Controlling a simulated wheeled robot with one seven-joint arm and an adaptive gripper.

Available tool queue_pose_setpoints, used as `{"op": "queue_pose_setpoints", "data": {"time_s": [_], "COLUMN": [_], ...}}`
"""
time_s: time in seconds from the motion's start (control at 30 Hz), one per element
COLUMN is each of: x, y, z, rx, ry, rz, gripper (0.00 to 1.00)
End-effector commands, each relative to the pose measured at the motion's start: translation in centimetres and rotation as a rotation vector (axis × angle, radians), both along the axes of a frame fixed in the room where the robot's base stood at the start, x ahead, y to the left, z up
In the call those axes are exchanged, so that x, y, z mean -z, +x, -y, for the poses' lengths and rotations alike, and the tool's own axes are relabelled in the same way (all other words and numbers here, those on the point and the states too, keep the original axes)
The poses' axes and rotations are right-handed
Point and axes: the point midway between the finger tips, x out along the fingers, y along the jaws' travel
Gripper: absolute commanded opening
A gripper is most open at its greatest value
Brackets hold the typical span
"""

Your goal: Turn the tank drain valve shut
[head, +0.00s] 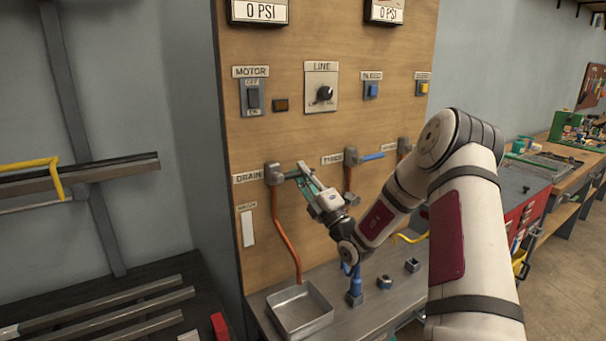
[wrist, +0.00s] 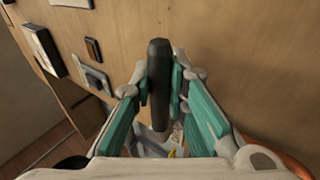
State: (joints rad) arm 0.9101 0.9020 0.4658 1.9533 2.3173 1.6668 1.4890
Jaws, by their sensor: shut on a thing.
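The drain valve (head: 273,174) is a grey body on the wooden panel, right of the DRAIN label (head: 247,177), with a copper pipe (head: 286,240) running down from it. Its dark lever handle (head: 292,174) points right, roughly level. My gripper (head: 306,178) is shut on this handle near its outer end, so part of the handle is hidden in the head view. In the wrist view the dark handle (wrist: 159,85) stands between the teal finger pads of my gripper (wrist: 160,72).
A metal tray (head: 300,312) sits on the bench below the pipe. A second valve with a blue handle (head: 372,156) is to the right, near my arm. The LINE knob (head: 324,94) and MOTOR switch (head: 253,97) are above. A blue fitting (head: 355,290) stands on the bench.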

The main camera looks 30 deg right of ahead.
Motion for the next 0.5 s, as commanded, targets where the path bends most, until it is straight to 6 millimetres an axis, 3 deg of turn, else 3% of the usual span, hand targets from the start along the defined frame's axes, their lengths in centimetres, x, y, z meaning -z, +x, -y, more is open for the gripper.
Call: {"op": "queue_pose_setpoints", "data": {"time_s": [0.03,0.1,0.5], "x": [0.05,0.06,0.38], "y": [-0.02,-0.01,-0.43], "z": [0.09,0.07,0.14], "rx": [0.001,0.001,0.001], "ry": [0.002,0.002,0.002], "rz": [-0.001,-0.001,-0.003], "gripper": [0.21,0.36,0.36]}}
